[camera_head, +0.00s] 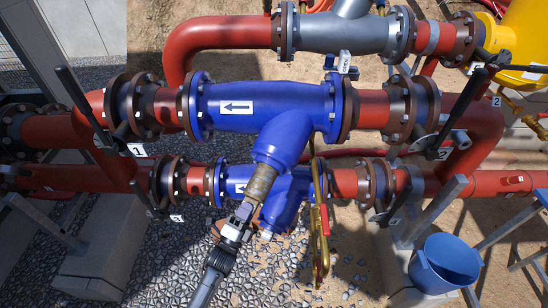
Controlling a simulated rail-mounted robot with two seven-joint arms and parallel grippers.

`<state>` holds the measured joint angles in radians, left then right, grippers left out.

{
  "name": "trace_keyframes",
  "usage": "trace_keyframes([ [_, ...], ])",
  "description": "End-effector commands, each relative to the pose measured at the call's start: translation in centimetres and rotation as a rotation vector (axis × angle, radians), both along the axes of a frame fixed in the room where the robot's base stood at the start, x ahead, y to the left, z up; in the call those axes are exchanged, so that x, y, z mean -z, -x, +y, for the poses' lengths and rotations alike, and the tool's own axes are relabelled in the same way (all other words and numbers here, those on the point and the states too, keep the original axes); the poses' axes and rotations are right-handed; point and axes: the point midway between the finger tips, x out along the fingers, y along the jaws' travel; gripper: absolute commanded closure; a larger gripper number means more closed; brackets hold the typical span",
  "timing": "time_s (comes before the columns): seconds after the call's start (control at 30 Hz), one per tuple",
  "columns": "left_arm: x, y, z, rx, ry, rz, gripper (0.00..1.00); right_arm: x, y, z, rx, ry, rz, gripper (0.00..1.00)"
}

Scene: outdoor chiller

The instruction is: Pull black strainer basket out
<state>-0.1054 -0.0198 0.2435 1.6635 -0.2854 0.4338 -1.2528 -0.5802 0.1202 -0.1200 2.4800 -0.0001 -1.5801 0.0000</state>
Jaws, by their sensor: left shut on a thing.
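The blue Y-strainer (262,104) with a white arrow label sits in the upper red pipe line, its branch (283,140) slanting down towards me. A dark, brownish cylinder, the strainer basket (262,182), sticks out of the branch's open lower end. Its upper part is hidden inside the branch. My left gripper (245,211) is shut on the basket's lower end, with the arm coming up from the bottom of the picture. The fingertips are small and partly merge with the basket. My right gripper is not in view.
A second blue strainer (292,188) lies close behind and below the basket. A hanging yellow-and-red fitting (320,235) is just right of it. Black valve levers (82,97) stick out at both sides. A blue bucket (445,263) stands lower right. Gravel below is open.

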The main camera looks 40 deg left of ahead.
Motion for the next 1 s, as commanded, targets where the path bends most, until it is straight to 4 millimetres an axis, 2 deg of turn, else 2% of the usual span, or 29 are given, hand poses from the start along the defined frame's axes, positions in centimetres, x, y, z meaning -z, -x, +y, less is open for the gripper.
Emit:
trace_keyframes([
  [0.6,1.5,3.8,-0.5,0.000,0.000,-0.001,1.00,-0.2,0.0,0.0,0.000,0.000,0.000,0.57],
  [1.0,1.9,4.6,-0.5,0.001,-0.001,-0.003,1.00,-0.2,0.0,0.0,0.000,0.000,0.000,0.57],
])
